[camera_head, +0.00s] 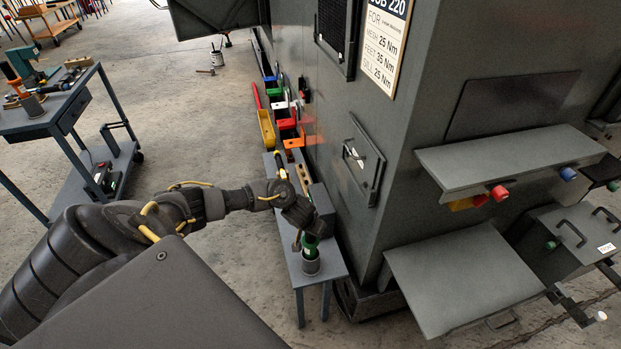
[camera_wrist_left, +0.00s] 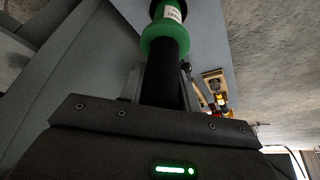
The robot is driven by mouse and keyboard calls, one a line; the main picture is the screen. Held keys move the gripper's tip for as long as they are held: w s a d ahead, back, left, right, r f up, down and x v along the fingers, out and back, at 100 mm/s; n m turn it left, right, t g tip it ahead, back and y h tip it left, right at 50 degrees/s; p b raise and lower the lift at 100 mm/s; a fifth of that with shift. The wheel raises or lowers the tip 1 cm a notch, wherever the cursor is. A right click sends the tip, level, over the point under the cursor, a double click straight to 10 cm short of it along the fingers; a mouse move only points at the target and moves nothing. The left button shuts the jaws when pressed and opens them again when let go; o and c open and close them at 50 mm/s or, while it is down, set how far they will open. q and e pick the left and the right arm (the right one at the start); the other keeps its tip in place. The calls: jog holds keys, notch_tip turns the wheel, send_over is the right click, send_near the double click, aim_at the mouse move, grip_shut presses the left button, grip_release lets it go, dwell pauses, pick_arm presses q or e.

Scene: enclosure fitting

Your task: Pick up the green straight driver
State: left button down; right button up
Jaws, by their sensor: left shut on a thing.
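The green straight driver (camera_head: 311,243) is upright at the near end of the narrow grey bench, at the mouth of a round grey cup (camera_head: 310,263). I cannot tell whether its lower end is clear of the cup. My left gripper (camera_head: 304,228) is shut on it from above. In the left wrist view the driver (camera_wrist_left: 165,38) shows a green collar, a pale label and a black body. The black part runs between the fingers of my left gripper (camera_wrist_left: 163,88). My right gripper is not in view.
The bench (camera_head: 332,262) runs along the large grey enclosure (camera_head: 400,150), close on the right. Colored bins (camera_head: 267,127) stand beyond it. A grey cart (camera_head: 60,115) with tools is at the left. Shelves (camera_head: 510,160) jut from the enclosure. Open floor lies between cart and bench.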

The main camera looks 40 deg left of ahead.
pick_arm(q)
jog(key=shift+w+r, duration=0.1)
jog(key=shift+r, duration=0.1)
jog(key=shift+r, duration=0.6)
notch_tip(320, 180, up, 17)
jog(key=p, duration=0.6)
jog(key=shift+f, duration=0.2)
jog(key=shift+r, duration=0.1)
notch_tip(320, 180, up, 3)
jog(key=p, duration=0.4)
jog(key=shift+p, duration=0.4)
jog(key=shift+f, duration=0.2)
